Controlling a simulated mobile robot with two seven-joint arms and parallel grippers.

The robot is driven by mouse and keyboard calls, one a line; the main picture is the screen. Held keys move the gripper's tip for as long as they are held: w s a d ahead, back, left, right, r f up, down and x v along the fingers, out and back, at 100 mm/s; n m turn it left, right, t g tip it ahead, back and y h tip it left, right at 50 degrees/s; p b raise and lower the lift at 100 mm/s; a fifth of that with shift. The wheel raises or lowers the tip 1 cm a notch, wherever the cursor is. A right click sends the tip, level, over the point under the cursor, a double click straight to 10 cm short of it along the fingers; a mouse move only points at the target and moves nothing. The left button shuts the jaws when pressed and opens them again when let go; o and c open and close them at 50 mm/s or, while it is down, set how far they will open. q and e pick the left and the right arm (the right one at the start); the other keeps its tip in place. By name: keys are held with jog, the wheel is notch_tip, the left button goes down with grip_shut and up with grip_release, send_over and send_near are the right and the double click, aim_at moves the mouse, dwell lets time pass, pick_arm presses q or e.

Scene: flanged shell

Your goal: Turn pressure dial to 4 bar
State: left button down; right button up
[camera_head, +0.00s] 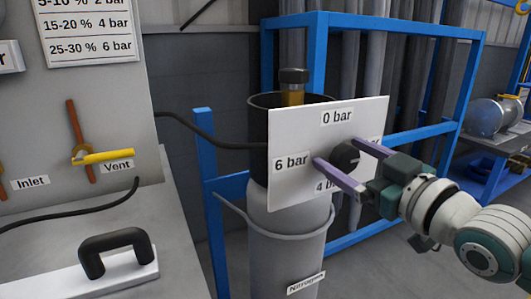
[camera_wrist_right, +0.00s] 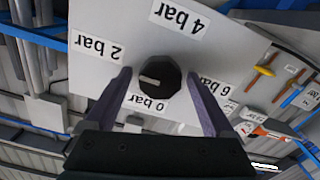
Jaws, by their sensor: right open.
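The pressure dial is a black knob (camera_head: 345,155) on a white panel (camera_head: 295,130) in the head view. The panel carries 0 bar at the top, 6 bar at the left and a partly covered 4 bar below. In the right wrist view the panel appears upside down, and the knob (camera_wrist_right: 160,75) has a light mark on its left side, roughly towards the 2 bar label (camera_wrist_right: 97,47). My right gripper (camera_head: 337,153) is open, its purple fingers on either side of the knob, with gaps visible in the wrist view (camera_wrist_right: 158,76). My left gripper is not in view.
A grey cylinder labelled Nitrogen (camera_head: 285,240) stands behind and below the panel. A blue frame (camera_head: 400,28) rises behind it. At the left are a grey cabinet with a yellow Vent handle (camera_head: 105,157) and a black handle (camera_head: 115,243) on a white plate.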

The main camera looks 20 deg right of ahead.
jog(key=shift+c, duration=0.2)
jog(key=c, duration=1.3)
jog(key=shift+m, duration=0.4)
jog(key=m+p, duration=0.1)
jog(key=m, duration=0.1)
jog(key=shift+d+r+m, duration=0.1)
jog(key=shift+m, duration=0.2)
jog(key=m, duration=0.4)
jog(key=shift+d+m+p, duration=0.1)
jog(key=shift+m+p, duration=0.2)
jog(key=m, duration=0.4)
jog(key=shift+f+m, duration=0.2)
jog(key=shift+m, duration=0.1)
jog(key=m+b, duration=0.1)
jog(key=m, duration=0.4)
jog(key=shift+d+f, duration=0.1)
jog(key=shift+d, duration=0.05)
jog(key=shift+m, duration=0.3)
